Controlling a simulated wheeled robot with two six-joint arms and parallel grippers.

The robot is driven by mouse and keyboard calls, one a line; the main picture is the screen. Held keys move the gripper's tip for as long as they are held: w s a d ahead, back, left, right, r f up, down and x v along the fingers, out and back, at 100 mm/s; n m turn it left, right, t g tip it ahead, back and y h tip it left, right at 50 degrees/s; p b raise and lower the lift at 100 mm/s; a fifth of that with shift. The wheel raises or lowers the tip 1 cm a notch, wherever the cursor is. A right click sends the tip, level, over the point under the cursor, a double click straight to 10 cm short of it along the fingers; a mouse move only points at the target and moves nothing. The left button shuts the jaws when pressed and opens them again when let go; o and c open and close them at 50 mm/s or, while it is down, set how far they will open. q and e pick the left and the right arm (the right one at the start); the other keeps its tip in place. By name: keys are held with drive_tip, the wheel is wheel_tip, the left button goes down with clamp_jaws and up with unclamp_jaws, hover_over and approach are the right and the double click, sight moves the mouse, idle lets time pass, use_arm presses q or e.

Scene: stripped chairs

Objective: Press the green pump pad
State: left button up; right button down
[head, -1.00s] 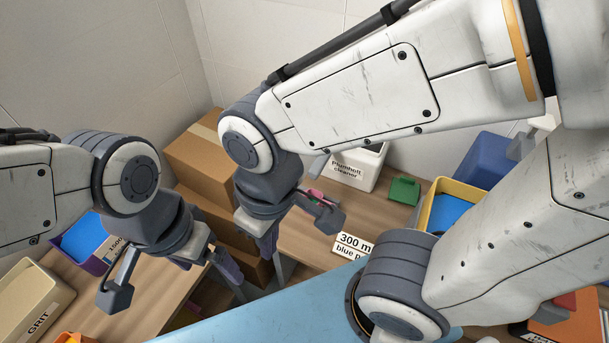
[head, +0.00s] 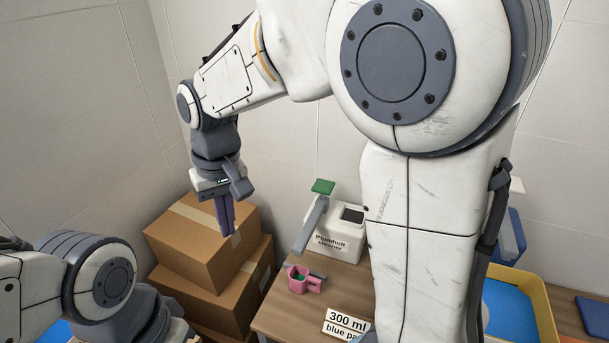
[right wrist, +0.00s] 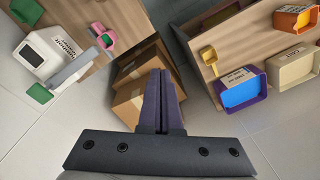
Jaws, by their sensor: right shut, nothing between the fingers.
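The green pump pad (head: 323,186) sits at the top of the grey spout of the white Plumholt Cleaner box (head: 338,240). In the right wrist view the pad (right wrist: 40,93) is at the left. A pink cup (head: 300,281) with something green inside stands near the spout's lower end. My right gripper (head: 229,230) is shut and empty, pointing down in front of the cardboard boxes, left of the pad and apart from it. My left arm enters at the lower left; its gripper is outside the picture.
Stacked cardboard boxes (head: 195,250) stand left of the wooden table (head: 275,315). A "300 ml blue" card (head: 346,322) lies at the front. A yellow tray with blue inside (head: 545,310) is at the right. The right wrist view shows a purple bin (right wrist: 242,88) on another table.

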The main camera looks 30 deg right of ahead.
drive_tip(key=w+d+m, duration=0.3)
drive_tip(key=w+d, duration=0.3)
drive_tip(key=w, duration=0.3)
drive_tip(key=m+p, duration=0.1)
drive_tip(key=m, duration=0.7)
hover_over(319, 190)
drive_tip(key=f, duration=0.1)
drive_tip(key=shift+f+h, duration=0.1)
drive_tip(key=shift+h, duration=0.2)
drive_tip(key=shift+f, duration=0.15)
wheel_tip(319, 190, down, 14)
drive_tip(key=p, duration=0.4)
drive_tip(key=shift+r, duration=0.25)
drive_tip(key=shift+f, duration=0.15)
